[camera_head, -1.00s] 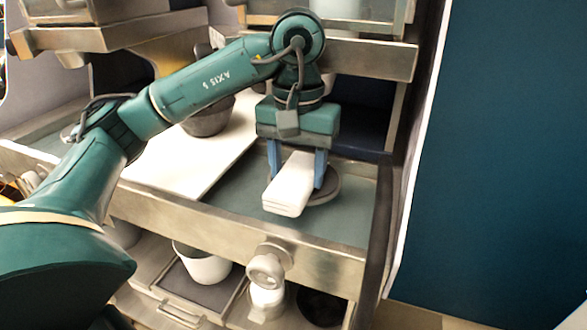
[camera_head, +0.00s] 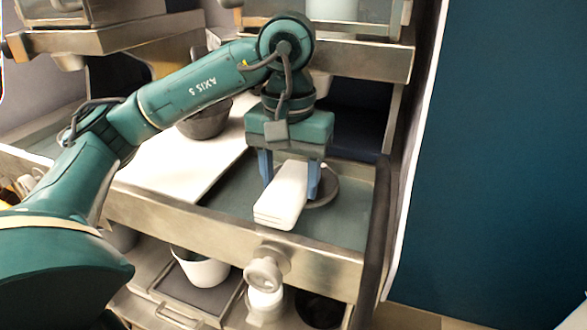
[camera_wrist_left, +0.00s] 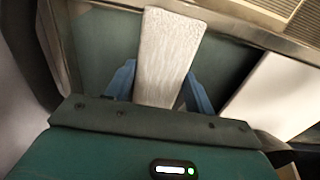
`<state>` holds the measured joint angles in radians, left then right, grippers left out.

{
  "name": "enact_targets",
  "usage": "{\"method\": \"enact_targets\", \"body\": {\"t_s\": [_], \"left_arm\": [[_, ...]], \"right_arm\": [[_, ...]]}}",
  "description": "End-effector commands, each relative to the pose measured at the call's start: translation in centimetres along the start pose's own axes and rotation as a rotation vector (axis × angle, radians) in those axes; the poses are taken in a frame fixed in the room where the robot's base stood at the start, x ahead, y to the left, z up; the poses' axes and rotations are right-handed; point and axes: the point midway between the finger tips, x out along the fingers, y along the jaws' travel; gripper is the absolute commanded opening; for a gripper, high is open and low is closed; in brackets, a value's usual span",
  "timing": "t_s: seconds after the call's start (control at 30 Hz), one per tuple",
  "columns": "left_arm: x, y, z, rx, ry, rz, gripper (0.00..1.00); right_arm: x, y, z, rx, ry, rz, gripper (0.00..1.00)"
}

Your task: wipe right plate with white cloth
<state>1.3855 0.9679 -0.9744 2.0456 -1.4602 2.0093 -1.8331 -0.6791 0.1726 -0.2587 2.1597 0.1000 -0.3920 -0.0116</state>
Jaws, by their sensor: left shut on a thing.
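The white cloth (camera_head: 281,202) is a folded, layered white block. My left gripper (camera_head: 290,180) is shut on it, with one blue finger on each side. In the left wrist view the cloth (camera_wrist_left: 165,60) lies between the two blue fingers of the gripper (camera_wrist_left: 158,90). A round dark grey plate (camera_head: 328,187) lies under and behind the gripper on the right of the counter. The cloth covers part of it, and I cannot tell whether they touch. My right gripper is not in view.
A white board (camera_head: 180,160) lies left of the gripper, with a dark bowl (camera_head: 207,121) behind it. A metal front rail (camera_head: 190,222) bounds the counter. Below it are a white pot (camera_head: 203,268) and a metal knob (camera_head: 265,270). A dark teal wall (camera_head: 510,150) stands right.

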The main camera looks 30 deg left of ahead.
Motion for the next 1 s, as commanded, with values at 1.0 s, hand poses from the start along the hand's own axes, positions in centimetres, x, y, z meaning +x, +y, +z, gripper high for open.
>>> {"method": "enact_targets", "body": {"t_s": [1.0], "left_arm": [[-3.0,0.0,0.5,0.002,-0.002,-0.002,0.28]], "right_arm": [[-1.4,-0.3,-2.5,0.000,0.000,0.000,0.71]]}}
